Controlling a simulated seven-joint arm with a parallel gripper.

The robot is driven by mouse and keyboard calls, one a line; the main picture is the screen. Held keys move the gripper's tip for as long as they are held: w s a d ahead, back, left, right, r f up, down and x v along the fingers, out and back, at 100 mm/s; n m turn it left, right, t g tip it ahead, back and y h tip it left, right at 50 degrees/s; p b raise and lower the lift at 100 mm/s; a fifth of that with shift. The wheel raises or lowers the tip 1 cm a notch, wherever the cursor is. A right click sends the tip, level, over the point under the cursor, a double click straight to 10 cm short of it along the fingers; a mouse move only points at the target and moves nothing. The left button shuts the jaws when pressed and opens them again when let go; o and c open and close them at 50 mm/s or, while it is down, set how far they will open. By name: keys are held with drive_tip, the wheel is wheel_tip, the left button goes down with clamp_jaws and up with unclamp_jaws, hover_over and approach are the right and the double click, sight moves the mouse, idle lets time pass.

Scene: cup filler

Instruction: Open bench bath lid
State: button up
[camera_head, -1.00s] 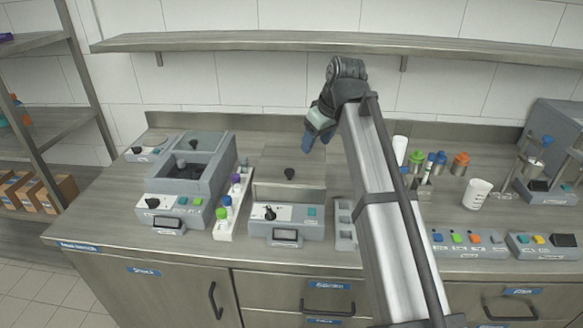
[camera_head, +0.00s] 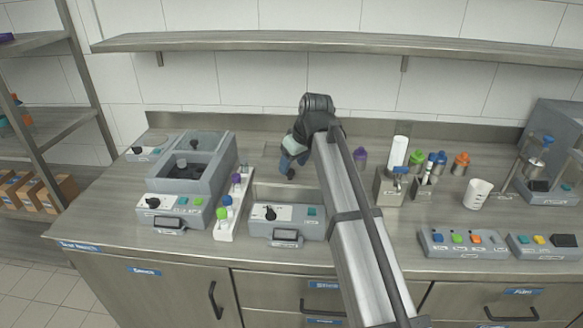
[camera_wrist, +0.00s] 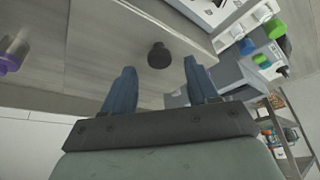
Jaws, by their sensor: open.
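The bench bath (camera_head: 262,229) is a grey box with a dial, a teal button and a small display, left of the middle of the counter. Its flat grey lid shows in the wrist view (camera_wrist: 100,50), with a black knob (camera_wrist: 159,55) standing on it. The lid appears closed. My gripper (camera_head: 287,166) is over the bath in the head view and hides the knob there. In the wrist view my gripper (camera_wrist: 160,74) is open, with the knob between the lines of its two blue fingers. Contact cannot be told.
A second, open bath (camera_head: 180,185) stands to the left. A white rack (camera_head: 226,226) with green- and purple-capped tubes is close on the bath's left. A purple-capped bottle (camera_head: 360,158) stands behind right, and a shelf (camera_head: 300,40) runs along the wall.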

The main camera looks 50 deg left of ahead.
drive_tip(key=shift+x, duration=1.3)
drive_tip(key=shift+c, duration=0.4)
clamp_jaws()
